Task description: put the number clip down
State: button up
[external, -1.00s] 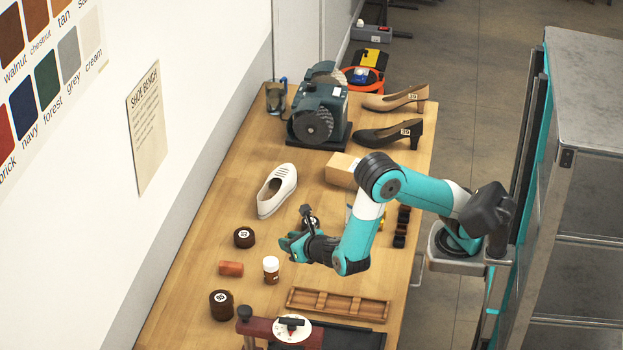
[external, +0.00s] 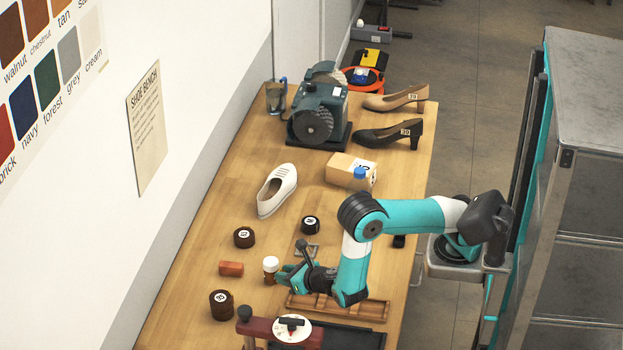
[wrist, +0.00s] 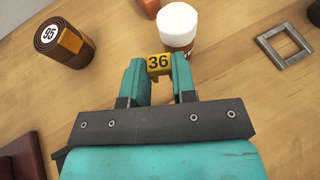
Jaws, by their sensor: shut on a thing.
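The number clip (wrist: 158,64) is a small yellow block marked 36. In the wrist view it sits between the two teal fingertips of my gripper (wrist: 158,75), which is shut on it. In the external view my gripper (external: 284,275) is over the bench, beside the white-capped jar (external: 271,268) and near the wooden tray (external: 338,306). The clip cannot be made out in that view. In the wrist view the white-capped jar (wrist: 178,24) appears just beyond the clip; whether they touch cannot be told.
A brown pot marked 95 (wrist: 64,40) and a square metal frame (wrist: 285,45) lie either side of the gripper. On the bench (external: 207,220) are a red-brown block (external: 231,268), other dark pots (external: 244,237), a white shoe (external: 277,190) and a red-armed device (external: 262,328).

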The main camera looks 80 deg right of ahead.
jog(key=shift+f, duration=2.3)
jog(key=shift+f, duration=0.15)
jog(key=o, duration=0.9)
